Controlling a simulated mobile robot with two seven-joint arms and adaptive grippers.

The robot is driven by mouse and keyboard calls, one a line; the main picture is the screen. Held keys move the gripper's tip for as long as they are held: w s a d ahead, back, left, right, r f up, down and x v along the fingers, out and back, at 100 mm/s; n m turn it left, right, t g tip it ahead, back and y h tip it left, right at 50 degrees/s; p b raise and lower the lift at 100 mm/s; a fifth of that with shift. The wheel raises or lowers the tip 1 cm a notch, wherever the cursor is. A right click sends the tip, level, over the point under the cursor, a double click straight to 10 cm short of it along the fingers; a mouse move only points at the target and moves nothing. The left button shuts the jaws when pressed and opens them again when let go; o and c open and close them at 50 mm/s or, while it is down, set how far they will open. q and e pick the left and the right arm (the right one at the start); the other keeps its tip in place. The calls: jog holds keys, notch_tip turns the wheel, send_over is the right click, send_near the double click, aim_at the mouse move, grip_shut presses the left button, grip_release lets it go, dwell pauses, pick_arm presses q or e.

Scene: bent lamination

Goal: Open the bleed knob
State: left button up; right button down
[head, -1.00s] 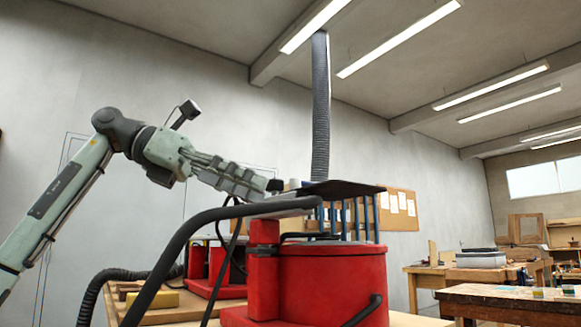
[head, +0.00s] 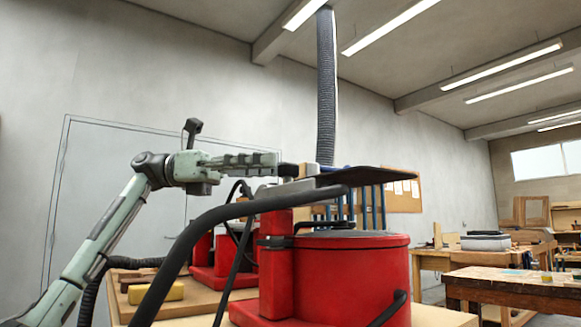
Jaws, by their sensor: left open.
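A red vacuum machine (head: 350,275) with a rounded drum and a dark hose stands on the bench at centre. A dark flat plate (head: 365,180) sits above it, seen nearly edge-on. My left gripper (head: 289,169) reaches in from the left, level, with its fingertips at the left end of the plate, above the red upright part. I cannot tell whether it touches anything. It is open, its fingers seen from the side. I cannot pick out the bleed knob for certain; it may be hidden near the fingertips. My right gripper is not in view.
A thick black hose (head: 190,240) arches in front of the red machine. More red equipment (head: 207,262) and a yellow block (head: 170,291) stand behind it on the left. A ribbed duct (head: 326,90) rises behind. Wooden workbenches (head: 510,285) are at right.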

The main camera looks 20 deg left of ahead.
aim_at(289, 165)
pick_arm(q)
jog(key=shift+w+d, duration=0.1)
jog(key=shift+d, duration=1.85)
jog(key=shift+f, duration=0.1)
grip_shut()
